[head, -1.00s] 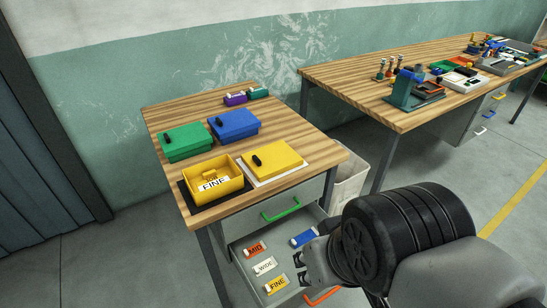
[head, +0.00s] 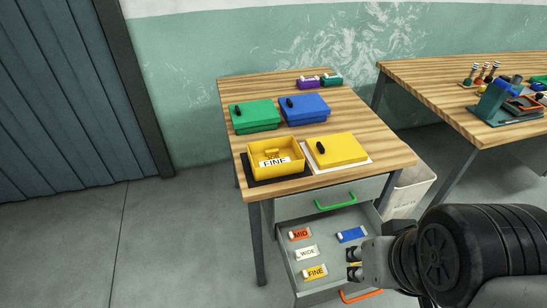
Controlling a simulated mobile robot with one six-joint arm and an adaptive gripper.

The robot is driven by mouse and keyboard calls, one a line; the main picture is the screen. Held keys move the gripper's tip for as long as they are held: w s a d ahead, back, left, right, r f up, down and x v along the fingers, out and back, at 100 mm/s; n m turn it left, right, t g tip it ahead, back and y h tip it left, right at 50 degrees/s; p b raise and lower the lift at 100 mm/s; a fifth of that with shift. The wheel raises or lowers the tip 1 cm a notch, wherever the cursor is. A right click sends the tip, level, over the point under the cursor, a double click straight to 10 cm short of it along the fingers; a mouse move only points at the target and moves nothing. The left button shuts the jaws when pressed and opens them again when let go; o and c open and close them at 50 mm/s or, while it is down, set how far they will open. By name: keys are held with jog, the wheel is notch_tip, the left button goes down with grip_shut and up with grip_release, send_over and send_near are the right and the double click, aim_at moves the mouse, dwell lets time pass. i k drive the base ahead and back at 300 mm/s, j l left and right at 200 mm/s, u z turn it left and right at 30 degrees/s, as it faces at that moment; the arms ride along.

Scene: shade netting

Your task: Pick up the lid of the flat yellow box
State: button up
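The flat yellow lid (head: 342,150) lies on a white sheet (head: 352,166) at the front right of the small wooden table. It has a black knob on its left part. The open yellow box (head: 291,164) sits just left of it on a black mat (head: 252,172), with a FINE label on its front and a small yellow piece inside.
Closed green (head: 255,115) and blue (head: 304,109) boxes stand behind the yellow ones. Purple and teal pieces lie at the back. The open drawer (head: 289,263) holds labelled tags and juts out in front. A bin (head: 407,192) stands right of the table.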

aim_at(330, 152)
jog(key=i+j+z, duration=0.1)
jog(key=i, duration=0.3)
jog(key=i+j, duration=0.2)
jog(key=i, duration=0.2)
jog(key=i+z, duration=0.05)
